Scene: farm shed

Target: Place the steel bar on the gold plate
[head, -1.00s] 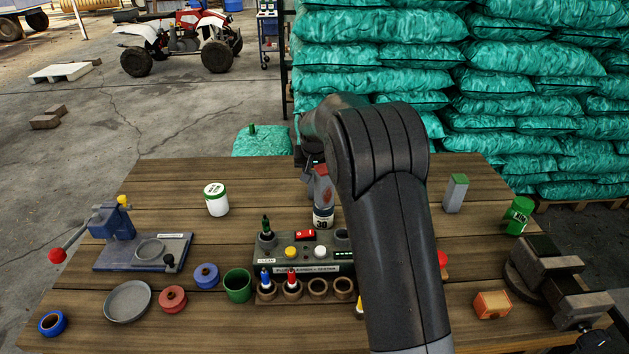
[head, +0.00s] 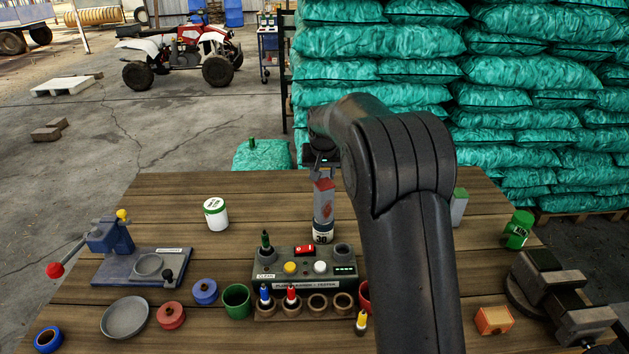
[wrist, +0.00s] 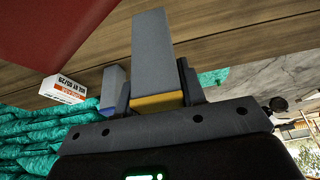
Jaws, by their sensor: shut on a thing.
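My gripper (head: 322,166) is above the far middle of the table. In the wrist view my gripper (wrist: 156,98) is shut on a long grey bar with a yellow end (wrist: 152,50), which looks like the steel bar. The bar points away from the palm. In the head view, the space below the gripper holds a grey and red shape and a bottle marked 30 (head: 322,232); I cannot separate the bar from them clearly. I can make out no gold plate. A grey plate (head: 126,317) lies at the front left.
A press (head: 112,238) with a grey dish stands left. A tester box (head: 290,275) and a row of sockets are in the middle. A grey block with a green top (head: 459,207) is partly behind my arm. A vise (head: 555,290) is at right.

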